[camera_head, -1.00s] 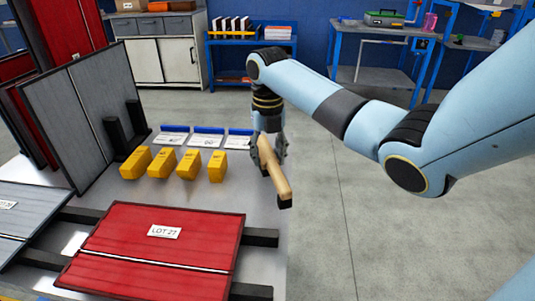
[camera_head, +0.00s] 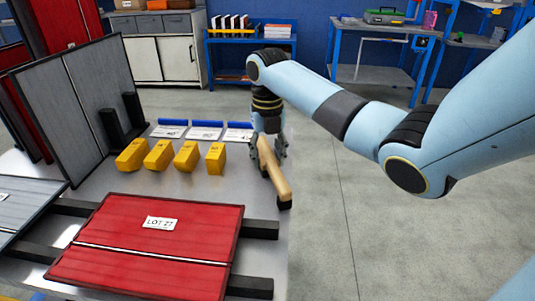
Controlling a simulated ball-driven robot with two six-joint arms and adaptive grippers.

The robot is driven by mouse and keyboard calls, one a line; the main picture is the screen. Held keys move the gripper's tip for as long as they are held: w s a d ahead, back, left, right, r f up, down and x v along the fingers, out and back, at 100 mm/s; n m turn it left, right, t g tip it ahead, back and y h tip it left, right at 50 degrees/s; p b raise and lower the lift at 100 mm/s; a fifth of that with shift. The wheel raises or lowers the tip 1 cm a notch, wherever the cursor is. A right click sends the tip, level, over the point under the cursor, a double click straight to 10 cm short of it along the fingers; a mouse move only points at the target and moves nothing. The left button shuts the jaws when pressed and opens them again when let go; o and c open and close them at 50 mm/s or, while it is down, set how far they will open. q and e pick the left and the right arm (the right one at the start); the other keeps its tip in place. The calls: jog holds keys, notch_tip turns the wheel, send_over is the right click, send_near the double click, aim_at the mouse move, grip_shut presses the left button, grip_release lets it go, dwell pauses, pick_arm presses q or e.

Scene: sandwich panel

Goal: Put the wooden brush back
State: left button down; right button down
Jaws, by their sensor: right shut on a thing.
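The wooden brush (camera_head: 275,173) has a pale wooden handle with a dark end at its lower right. It is at the right edge of the grey table (camera_head: 262,205), slanting toward the viewer. My right gripper (camera_head: 269,151) points down and is shut on the brush near its far end. The fingers partly hide that end. I cannot tell whether the brush touches the table top. My left gripper is not in view.
Several yellow blocks (camera_head: 187,156) stand left of the brush, with blue-edged cards (camera_head: 205,131) behind them. A red panel (camera_head: 152,240) labelled LOT 27 lies on dark rails in front. A grey panel (camera_head: 70,105) stands upright at left.

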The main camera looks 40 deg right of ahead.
aim_at(267, 157)
jog(key=shift+f, duration=0.3)
jog(key=c, duration=0.6)
grip_release()
jog(key=shift+c, duration=0.2)
jog(key=shift+r, duration=0.1)
notch_tip(267, 157, up, 7)
jog(key=shift+r, duration=0.1)
